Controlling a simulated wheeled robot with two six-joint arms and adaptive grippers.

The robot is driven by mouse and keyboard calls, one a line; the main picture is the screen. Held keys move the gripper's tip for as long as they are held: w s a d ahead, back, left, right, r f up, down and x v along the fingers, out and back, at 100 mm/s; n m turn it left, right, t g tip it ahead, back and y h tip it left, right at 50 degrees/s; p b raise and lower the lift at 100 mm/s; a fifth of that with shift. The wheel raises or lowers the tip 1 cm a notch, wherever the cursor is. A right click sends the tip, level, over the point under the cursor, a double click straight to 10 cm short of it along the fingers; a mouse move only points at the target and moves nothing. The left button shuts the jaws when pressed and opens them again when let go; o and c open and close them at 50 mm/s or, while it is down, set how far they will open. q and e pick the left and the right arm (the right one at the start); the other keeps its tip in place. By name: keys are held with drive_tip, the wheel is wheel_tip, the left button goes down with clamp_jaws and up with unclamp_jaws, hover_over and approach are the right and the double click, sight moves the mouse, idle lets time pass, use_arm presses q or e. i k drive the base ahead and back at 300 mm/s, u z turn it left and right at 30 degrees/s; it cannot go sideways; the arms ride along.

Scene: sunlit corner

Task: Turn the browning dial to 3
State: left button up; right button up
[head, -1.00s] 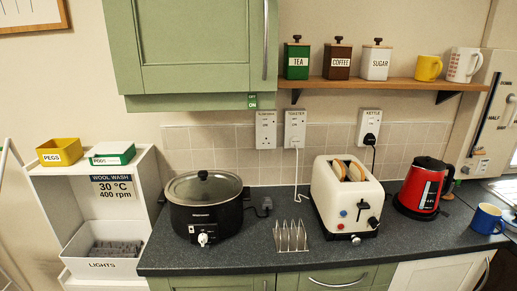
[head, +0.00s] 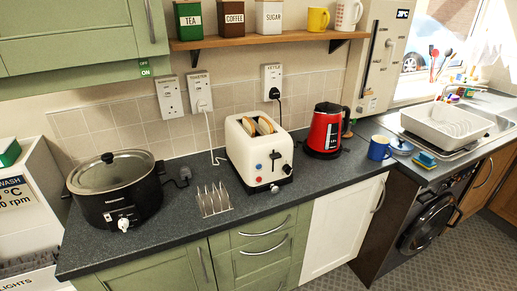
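The cream toaster (head: 243,150) stands on the dark worktop with two slices of bread (head: 257,126) showing in its slots. Its front carries a blue button (head: 258,167), a red button (head: 259,180) and a black lever (head: 287,169). A small pale knob (head: 275,188) low on the front looks like the browning dial; its setting is too small to read. Neither of my grippers is in view.
A wire toast rack (head: 214,201) stands just left of the toaster, with a black slow cooker (head: 118,190) further left. A red kettle (head: 324,129) and blue mug (head: 379,148) are to the right. Worktop (head: 320,175) is clear in front of the kettle.

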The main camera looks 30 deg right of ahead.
sight(287, 168)
drive_tip(key=z, duration=2.75)
drive_tip(key=i, duration=2.1)
drive_tip(key=u, duration=1.35)
